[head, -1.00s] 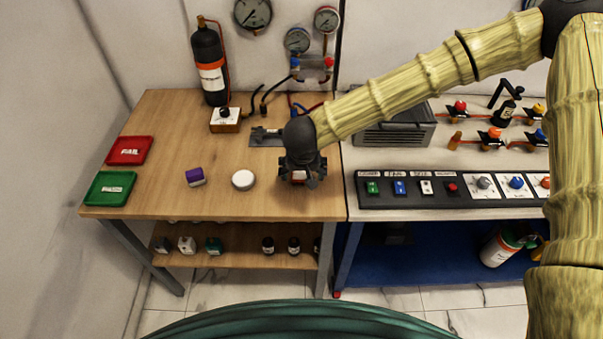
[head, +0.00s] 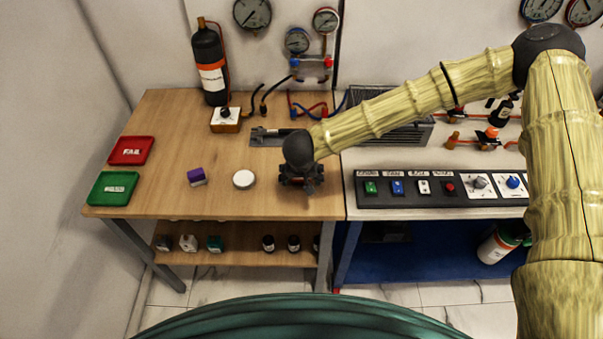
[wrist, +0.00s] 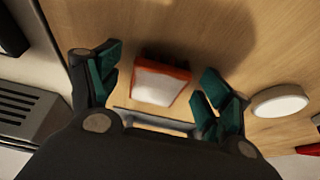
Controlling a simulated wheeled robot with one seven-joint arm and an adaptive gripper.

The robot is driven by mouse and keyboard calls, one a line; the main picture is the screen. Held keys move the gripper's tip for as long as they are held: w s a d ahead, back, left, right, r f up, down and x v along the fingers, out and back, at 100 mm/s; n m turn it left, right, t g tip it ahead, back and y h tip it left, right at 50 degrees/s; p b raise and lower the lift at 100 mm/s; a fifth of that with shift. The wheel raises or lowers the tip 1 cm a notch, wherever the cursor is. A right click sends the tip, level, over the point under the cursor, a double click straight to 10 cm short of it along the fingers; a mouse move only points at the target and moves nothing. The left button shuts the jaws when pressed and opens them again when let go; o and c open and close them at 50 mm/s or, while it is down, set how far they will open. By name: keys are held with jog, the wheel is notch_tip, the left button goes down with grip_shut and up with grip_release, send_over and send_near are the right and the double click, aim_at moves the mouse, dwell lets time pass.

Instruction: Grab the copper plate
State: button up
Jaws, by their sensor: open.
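A copper-orange block with a pale face (wrist: 160,82) lies on the wooden table in the wrist view; I take it to be the copper plate. My gripper (wrist: 161,76) is open, with one green-padded finger on each side of the block and gaps between pads and block. I cannot tell whether the fingertips are at its height. In the head view my gripper (head: 301,178) points down over the right front of the wooden table (head: 165,150) and mostly hides the block.
A white round disc (head: 243,179) and a purple-and-white block (head: 196,177) lie left of my gripper. Red (head: 131,151) and green (head: 112,188) trays are at the far left. A grey fixture (head: 268,137) lies behind; a button panel (head: 440,187) is right.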

jog(key=shift+c, duration=0.4)
jog(key=c, duration=1.3)
jog(key=shift+r, duration=0.15)
